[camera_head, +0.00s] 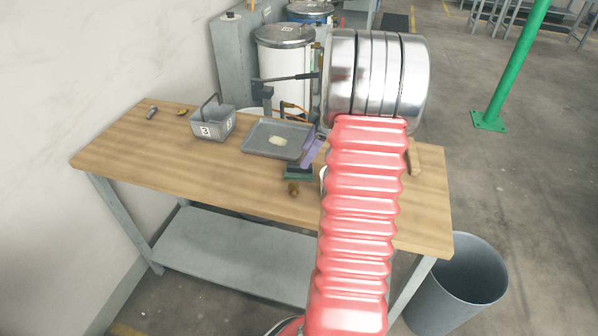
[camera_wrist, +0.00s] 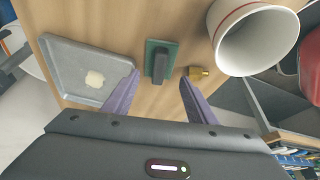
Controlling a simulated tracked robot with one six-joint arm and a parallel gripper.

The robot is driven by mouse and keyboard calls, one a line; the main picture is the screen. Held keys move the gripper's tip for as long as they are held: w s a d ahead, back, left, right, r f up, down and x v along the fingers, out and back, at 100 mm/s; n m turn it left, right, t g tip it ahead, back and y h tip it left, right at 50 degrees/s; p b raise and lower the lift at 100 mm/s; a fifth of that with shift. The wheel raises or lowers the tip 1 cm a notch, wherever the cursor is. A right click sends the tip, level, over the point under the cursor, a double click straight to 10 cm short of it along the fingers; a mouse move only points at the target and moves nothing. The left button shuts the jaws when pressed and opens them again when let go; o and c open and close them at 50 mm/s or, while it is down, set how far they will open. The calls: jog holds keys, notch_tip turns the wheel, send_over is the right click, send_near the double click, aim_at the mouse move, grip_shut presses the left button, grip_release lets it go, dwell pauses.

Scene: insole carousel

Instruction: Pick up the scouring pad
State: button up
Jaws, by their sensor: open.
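The scouring pad (camera_wrist: 161,60) is a green rectangle with a dark raised grip on top, lying on the wooden table. In the head view its dark green edge (camera_head: 297,172) shows beside my arm, partly hidden. My gripper (camera_wrist: 159,78) is open, with its purple fingers apart and pointing towards the pad. In the wrist view the pad lies between the fingertip directions, and nothing is held. In the head view a purple finger (camera_head: 312,149) shows above the pad; the rest of the gripper is hidden by my arm.
A grey tray (camera_wrist: 65,52) with a pale piece in it is left of the pad. A brass fitting (camera_wrist: 198,73) and a white cup with a red rim (camera_wrist: 252,42) are close on the right. A grey basket (camera_head: 212,124) stands further left. The table's front left is clear.

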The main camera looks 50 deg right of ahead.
jog(key=shift+w+a+f, duration=0.15)
jog(key=shift+w+f, duration=0.05)
jog(key=shift+f, duration=0.5)
jog(key=shift+x, duration=2.65)
jog(key=shift+c, duration=0.4)
jog(key=c, duration=0.6)
jog(key=shift+r, duration=0.15)
jog(key=shift+c, duration=0.2)
notch_tip(320, 180, up, 10)
jog(key=shift+f, duration=0.1)
